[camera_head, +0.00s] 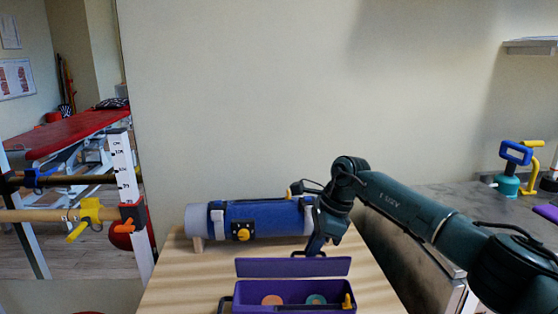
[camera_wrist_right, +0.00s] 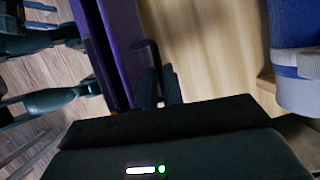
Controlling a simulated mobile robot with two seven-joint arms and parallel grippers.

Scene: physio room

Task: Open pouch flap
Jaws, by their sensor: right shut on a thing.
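The purple pouch (camera_head: 294,308) sits at the front of the wooden table. Its purple flap (camera_head: 293,267) stands raised along the back edge, and the inside shows an orange disc (camera_head: 272,300) and a teal disc (camera_head: 316,299). My right gripper (camera_head: 314,250) is at the flap's upper edge, shut on a thin black handle. In the right wrist view the handle (camera_wrist_right: 151,48) runs from the purple flap (camera_wrist_right: 122,45) to between the narrow fingers (camera_wrist_right: 160,88). The fingers hide part of the handle. My left gripper is not in view in the head view.
A blue wrap (camera_head: 275,219) with a yellow knob lies on a grey cylinder (camera_head: 196,219) behind the pouch, close to my right gripper. The wooden table (camera_head: 185,285) is bare left of the pouch. A dark counter (camera_head: 440,195) stands at the right.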

